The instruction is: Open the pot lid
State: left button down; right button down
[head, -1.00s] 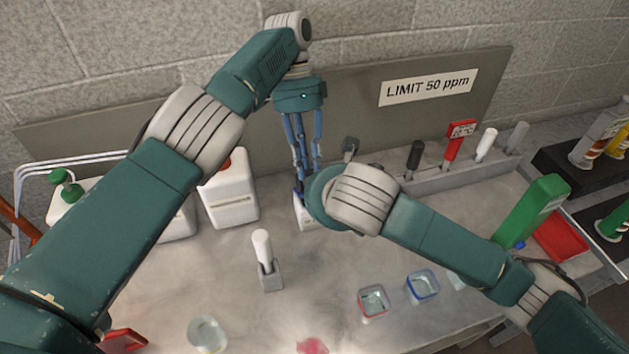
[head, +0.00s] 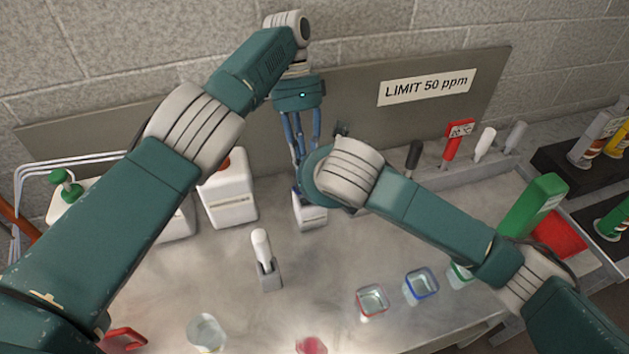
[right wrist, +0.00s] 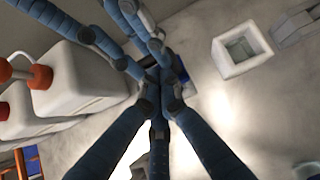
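A small white container (head: 309,216) with a dark blue upper part stands on the bench under my left gripper (head: 300,188); it seems to be the pot. The left fingers point down at its top, and their tips are partly hidden. My right arm's wrist is just right of it and hides the right gripper in the head view. In the right wrist view my right fingers (right wrist: 160,98) converge closely, beside the left fingers. A dark blue patch (right wrist: 182,72) shows behind the tips. I cannot tell what either gripper holds, or whether the lid is off.
A white jug (head: 228,192) stands left of the container. A white-handled tool in a grey holder (head: 268,277) stands in front. Red-rimmed (head: 372,301) and blue-rimmed (head: 421,286) cups and a green bottle (head: 533,208) are at right. A grey rack (head: 440,177) of tools lies behind my right arm.

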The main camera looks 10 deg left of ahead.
pick_arm(q)
jog(key=c, duration=1.8)
grip_release()
jog(key=shift+s+d, duration=0.3)
jog(key=shift+c, duration=0.2)
pick_arm(e)
jog(key=shift+w+a+r, duration=0.1)
jog(key=shift+w+r, duration=0.2)
jog(key=shift+w, duration=0.1)
pick_arm(q)
jog(key=shift+o, duration=1.4)
jog(key=shift+a, duration=0.1)
pick_arm(e)
jog(key=shift+w+a, duration=0.1)
pick_arm(q)
jog(key=shift+w+a+f, duration=0.15)
pick_arm(e)
jog(key=shift+w+f, duration=0.1)
